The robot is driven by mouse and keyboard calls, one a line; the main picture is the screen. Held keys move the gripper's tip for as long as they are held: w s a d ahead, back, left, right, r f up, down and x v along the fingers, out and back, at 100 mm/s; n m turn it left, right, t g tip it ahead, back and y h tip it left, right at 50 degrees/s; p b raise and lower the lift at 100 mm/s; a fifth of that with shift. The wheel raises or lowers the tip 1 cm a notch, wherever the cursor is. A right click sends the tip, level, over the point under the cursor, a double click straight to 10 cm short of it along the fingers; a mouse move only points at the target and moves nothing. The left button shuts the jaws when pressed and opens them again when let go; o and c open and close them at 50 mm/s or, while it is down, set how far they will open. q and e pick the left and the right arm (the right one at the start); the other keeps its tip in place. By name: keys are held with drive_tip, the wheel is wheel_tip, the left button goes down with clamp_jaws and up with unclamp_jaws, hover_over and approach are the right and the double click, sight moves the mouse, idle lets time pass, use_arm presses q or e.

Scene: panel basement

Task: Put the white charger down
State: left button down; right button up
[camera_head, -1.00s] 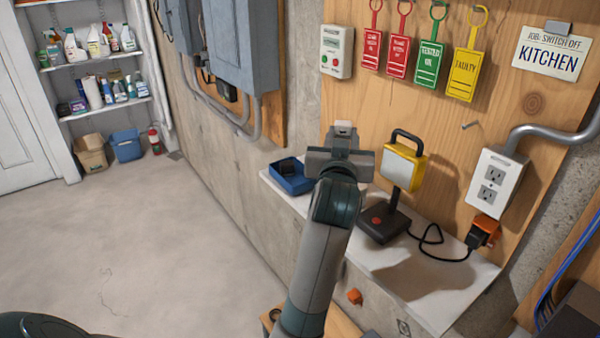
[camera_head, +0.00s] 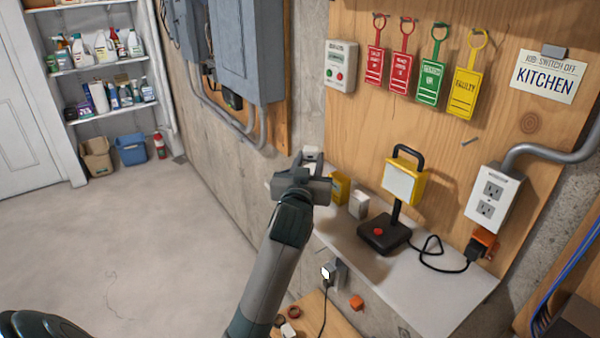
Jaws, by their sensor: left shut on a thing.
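My left gripper (camera_head: 311,168) is raised in front of the left end of the wall shelf (camera_head: 420,278), with its arm coming up from below. It is shut on the white charger (camera_head: 312,154), and only a small white part shows beyond the fingers. The rest of the charger is hidden by the gripper. I cannot tell how far the charger is from the shelf top. My right gripper is not in view.
On the shelf stand a yellow box (camera_head: 340,188), a small white block (camera_head: 358,205) and a yellow work lamp (camera_head: 403,182) on a black base. The lamp's cable runs right to the outlet box (camera_head: 493,200). Bare shelf lies in front of the lamp.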

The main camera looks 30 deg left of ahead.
use_arm(q)
drive_tip(key=a+f, duration=0.2)
drive_tip(key=shift+s+a+p, duration=0.15)
drive_tip(key=shift+a+p, duration=0.15)
drive_tip(key=shift+a, duration=0.05)
wheel_tip(320, 180, down, 3)
drive_tip(key=shift+f+p, duration=0.2)
drive_tip(key=shift+p, duration=0.35)
drive_tip(key=shift+f, duration=0.1)
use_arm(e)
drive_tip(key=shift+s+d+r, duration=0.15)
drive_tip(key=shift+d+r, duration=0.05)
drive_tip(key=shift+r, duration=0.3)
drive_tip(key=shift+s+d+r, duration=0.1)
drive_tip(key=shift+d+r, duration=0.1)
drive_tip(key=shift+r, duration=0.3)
use_arm(q)
drive_tip(key=shift+f, duration=0.25)
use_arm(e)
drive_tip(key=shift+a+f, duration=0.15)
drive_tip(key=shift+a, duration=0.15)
use_arm(q)
drive_tip(key=shift+f+b, duration=0.35)
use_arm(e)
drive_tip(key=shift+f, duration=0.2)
